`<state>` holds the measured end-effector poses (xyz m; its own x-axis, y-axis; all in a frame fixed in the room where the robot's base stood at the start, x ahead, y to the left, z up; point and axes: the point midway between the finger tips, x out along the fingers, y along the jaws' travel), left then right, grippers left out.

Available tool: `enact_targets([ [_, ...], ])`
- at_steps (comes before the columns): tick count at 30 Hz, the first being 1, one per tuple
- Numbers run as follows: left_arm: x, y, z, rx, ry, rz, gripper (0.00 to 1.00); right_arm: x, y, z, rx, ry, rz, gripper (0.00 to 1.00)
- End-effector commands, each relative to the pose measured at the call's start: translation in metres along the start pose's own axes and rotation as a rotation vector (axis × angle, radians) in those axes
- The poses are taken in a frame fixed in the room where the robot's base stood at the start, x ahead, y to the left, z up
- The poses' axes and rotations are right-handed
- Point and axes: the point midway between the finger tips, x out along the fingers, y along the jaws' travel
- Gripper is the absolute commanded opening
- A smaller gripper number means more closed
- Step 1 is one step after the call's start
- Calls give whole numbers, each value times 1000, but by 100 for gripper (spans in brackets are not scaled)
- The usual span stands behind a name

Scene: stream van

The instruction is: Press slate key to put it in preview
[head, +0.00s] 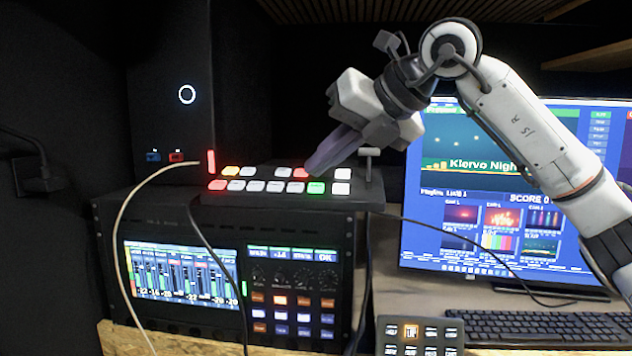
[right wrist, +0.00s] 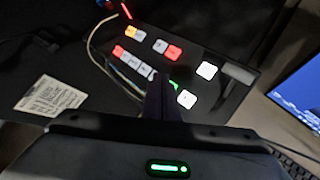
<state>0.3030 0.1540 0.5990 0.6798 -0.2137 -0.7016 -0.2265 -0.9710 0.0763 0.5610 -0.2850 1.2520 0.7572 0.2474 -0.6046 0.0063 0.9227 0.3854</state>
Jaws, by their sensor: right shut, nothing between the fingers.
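The switcher panel (head: 372,193) has two rows of small lit keys and lies on top of the dark rack. Its near row has a red key (head: 217,185), several white keys and a green key (head: 317,188). Its far row has a yellow key (head: 231,171) and white ones. Key labels are too small to read, so I cannot tell which is the slate key. My right gripper (head: 312,168) is shut and empty, its fingertips pointing down over the panel's right part.
A lever (head: 368,153) stands at the panel's right end. A monitor (head: 480,262) and keyboard (head: 545,328) are on the right. A pale cable (head: 122,225) hangs in front of the rack's left side. A small keypad (head: 420,335) is at the bottom.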

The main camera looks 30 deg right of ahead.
Motion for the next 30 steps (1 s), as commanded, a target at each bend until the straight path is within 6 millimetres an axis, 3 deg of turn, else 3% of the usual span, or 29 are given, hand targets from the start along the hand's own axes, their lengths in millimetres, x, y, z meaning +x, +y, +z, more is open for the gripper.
enact_targets([
  [8, -1, 0, -1, 0, 0, 0, 100, -1, 1, 1, -1, 0, 0, 0],
  [23, -26, 3, -26, 0, 0, 0, 100, -33, 24, 25, -2, -1, 1, 0],
  [30, -26, 3, -26, 1, 1, 0, 100, -34, 25, 25, -1, 0, 0, 0],
])
